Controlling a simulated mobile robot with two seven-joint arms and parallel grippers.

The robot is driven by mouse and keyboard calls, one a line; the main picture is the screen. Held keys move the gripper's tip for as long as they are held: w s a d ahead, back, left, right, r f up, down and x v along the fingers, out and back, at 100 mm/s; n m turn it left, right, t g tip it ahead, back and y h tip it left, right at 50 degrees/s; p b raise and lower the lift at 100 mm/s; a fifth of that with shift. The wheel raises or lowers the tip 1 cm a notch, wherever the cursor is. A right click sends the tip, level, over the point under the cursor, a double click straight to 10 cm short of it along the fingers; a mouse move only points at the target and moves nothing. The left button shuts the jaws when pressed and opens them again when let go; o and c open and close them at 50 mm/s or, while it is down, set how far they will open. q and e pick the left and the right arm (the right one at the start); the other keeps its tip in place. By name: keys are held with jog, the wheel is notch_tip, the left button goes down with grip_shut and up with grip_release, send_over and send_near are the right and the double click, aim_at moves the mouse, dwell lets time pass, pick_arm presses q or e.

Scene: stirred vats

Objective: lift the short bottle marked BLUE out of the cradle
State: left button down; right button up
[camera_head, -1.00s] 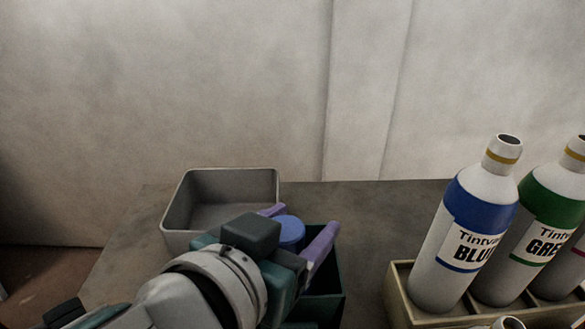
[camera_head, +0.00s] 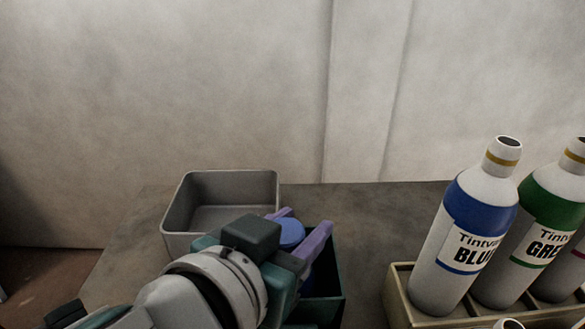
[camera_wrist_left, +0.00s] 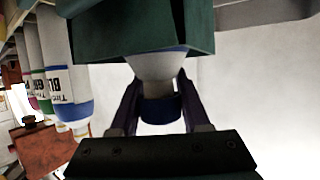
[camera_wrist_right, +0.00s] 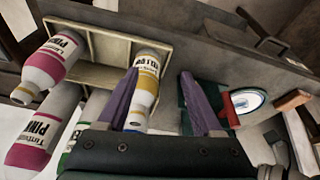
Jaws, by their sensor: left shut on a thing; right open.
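The short bottle (camera_wrist_left: 152,68) has a blue cap, a pale tapered neck and a blue band. It stands in a dark green cradle (camera_wrist_left: 100,35), its lower part hidden; no label on it shows. In the head view its blue cap (camera_head: 291,232) shows between the purple fingers of my left gripper (camera_head: 298,231). The left gripper, also in the left wrist view (camera_wrist_left: 160,105), is shut on the bottle near its top. The cradle's dark wall (camera_head: 338,285) shows right of the gripper.
A grey open bin (camera_head: 177,212) stands behind the left gripper. A pale crate (camera_head: 397,295) to the right holds tall bottles, including one marked BLUE (camera_head: 465,240) and a green-banded one (camera_head: 540,235). Bare table (camera_head: 370,215) lies between cradle and crate.

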pick_arm(q)
jog(key=c, duration=0.5)
grip_release()
jog(key=shift+s, duration=0.1)
jog(key=shift+s+a+r, duration=0.2)
jog(key=shift+s, duration=0.1)
jog(key=p+v, duration=0.1)
jog(key=v, duration=0.8)
jog(key=shift+a+f+p, duration=0.1)
jog(key=shift+p, duration=0.3)
